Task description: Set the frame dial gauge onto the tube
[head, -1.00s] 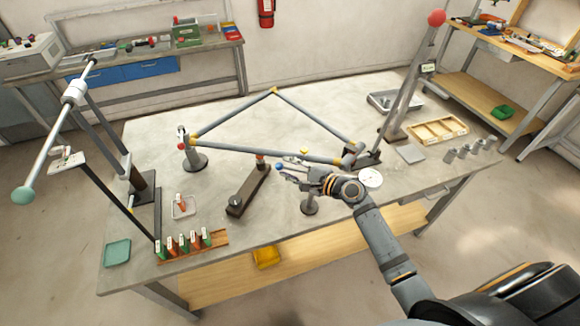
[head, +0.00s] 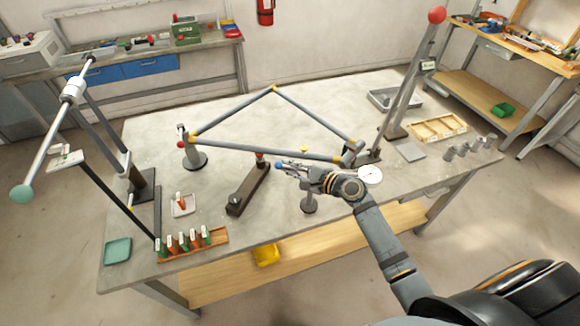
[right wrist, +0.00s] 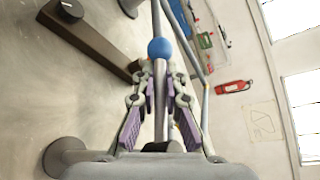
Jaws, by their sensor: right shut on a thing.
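My right gripper (head: 290,168) is over the near middle of the bench, in front of the frame's lower tube (head: 265,151). It is shut on a slim grey rod (right wrist: 159,95) with a blue ball end (right wrist: 160,48); the ball also shows at the fingertips in the head view (head: 279,166). A white round dial face (head: 370,175) shows beside my right wrist; I cannot tell whether it joins the held rod. The grey frame rests on the jig with yellowish joints. My left gripper is not in view.
A dark bar with a post (head: 246,190) lies left of my gripper. A short round stand (head: 309,202) is below it. A rack of coloured pieces (head: 190,243) lies at the front left. A wooden tray (head: 437,129) and a red-ball post (head: 410,80) stand right.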

